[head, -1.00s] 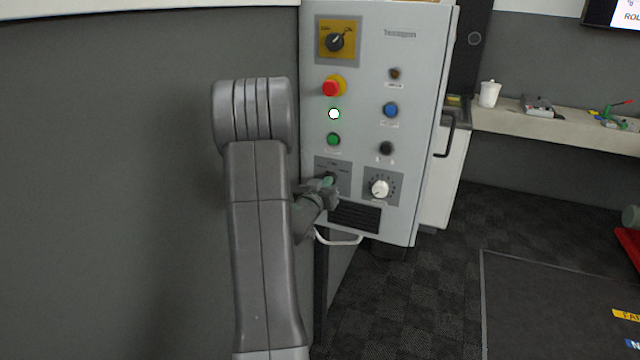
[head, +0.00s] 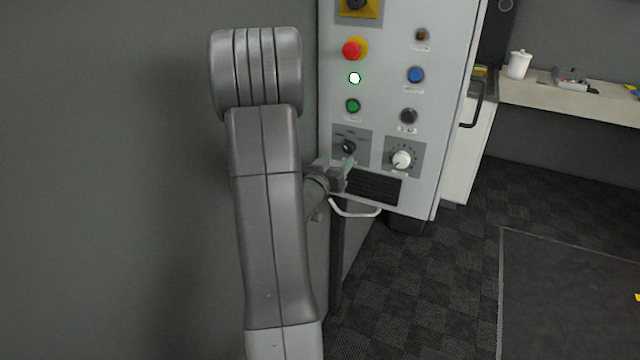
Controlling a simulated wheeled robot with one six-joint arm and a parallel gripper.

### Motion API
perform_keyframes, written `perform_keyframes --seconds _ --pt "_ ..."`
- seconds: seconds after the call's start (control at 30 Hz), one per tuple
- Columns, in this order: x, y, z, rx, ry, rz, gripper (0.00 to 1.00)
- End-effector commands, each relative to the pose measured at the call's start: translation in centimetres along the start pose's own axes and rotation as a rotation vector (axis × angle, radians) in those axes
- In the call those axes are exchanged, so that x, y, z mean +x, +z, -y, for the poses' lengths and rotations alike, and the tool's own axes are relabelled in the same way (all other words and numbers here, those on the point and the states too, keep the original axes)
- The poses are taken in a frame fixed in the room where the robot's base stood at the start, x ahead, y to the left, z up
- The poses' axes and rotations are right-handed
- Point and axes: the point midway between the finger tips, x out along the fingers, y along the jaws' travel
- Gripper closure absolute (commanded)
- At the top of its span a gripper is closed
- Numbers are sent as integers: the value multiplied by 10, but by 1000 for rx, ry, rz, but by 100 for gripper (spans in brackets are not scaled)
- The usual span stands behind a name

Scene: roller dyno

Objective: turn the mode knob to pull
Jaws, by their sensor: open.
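The black knob (head: 348,146) on a small grey plate (head: 365,135) low on the cabinet's left side looks like the mode knob. Several labels sit in an arc around it, too small to read, so I cannot tell its setting. My gripper (head: 338,167) is open and empty, just below and in front of this knob. Its greenish fingertips stand apart, the right one close under the knob. I cannot tell whether it touches. Most of the knob shows.
A white dial (head: 401,159) sits right of the knob, with a dark vent (head: 373,186) and white handle (head: 355,210) below. A green button (head: 352,105), red emergency button (head: 352,49), blue button (head: 415,75) and another black knob (head: 408,116) are above.

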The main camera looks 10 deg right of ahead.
Motion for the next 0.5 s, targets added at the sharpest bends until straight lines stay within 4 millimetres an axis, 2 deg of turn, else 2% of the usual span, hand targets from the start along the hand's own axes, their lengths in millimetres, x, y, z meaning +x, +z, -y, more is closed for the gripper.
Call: perform_keyframes --seconds 0.5 --pt "-37 1 0 0 -1 0 46"
